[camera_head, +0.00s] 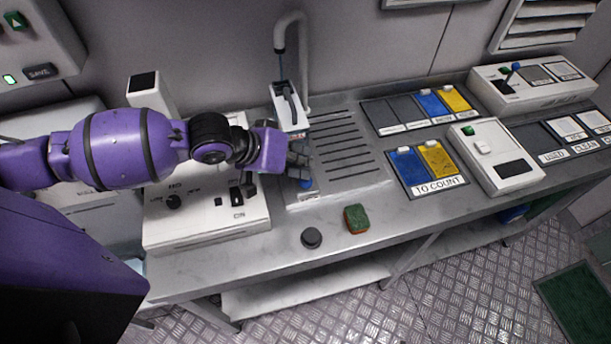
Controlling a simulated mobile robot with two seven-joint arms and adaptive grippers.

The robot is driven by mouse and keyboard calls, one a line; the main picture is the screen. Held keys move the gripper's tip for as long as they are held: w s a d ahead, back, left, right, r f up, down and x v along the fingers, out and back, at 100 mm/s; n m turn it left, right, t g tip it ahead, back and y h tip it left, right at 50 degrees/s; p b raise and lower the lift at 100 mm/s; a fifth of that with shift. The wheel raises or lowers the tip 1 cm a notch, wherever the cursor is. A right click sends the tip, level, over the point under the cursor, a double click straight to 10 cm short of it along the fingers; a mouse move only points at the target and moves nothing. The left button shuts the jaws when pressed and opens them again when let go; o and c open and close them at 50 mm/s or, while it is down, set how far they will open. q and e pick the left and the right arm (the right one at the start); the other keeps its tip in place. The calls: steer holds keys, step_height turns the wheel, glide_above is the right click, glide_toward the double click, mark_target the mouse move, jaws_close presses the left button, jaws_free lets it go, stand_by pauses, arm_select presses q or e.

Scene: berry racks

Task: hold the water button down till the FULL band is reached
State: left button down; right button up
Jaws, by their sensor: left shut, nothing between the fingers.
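My left gripper (300,164) is shut and empty, its fingers pointing right over the front left of the ridged drain area. A small blue button (305,183) shows just below the fingertips, partly hidden by them; I cannot tell whether they touch it or press it. A curved grey tap (281,47) stands at the back. Under its spout is a white container (289,121) with a dark upright part. I cannot make out a FULL band or a water level. My right gripper is not in view.
A white machine (205,231) with a knob and switches lies under my left arm. A green and orange sponge (356,218) and a dark round knob (311,238) sit near the counter's front edge. A TO COUNT tray (440,187) and a white device (497,157) stand right.

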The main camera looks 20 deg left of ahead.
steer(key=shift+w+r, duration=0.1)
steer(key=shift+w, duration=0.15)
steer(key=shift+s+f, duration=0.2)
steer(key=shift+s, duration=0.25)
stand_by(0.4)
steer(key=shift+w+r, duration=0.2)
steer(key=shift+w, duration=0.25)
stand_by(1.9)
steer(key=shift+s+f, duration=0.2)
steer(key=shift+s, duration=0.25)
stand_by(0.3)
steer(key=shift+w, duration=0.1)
arm_select(q)
steer(key=shift+r+p, duration=0.7)
steer(key=shift+r, duration=0.25)
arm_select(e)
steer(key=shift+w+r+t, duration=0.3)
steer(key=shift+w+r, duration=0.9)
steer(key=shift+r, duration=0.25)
arm_select(q)
steer(key=shift+r, duration=0.1)
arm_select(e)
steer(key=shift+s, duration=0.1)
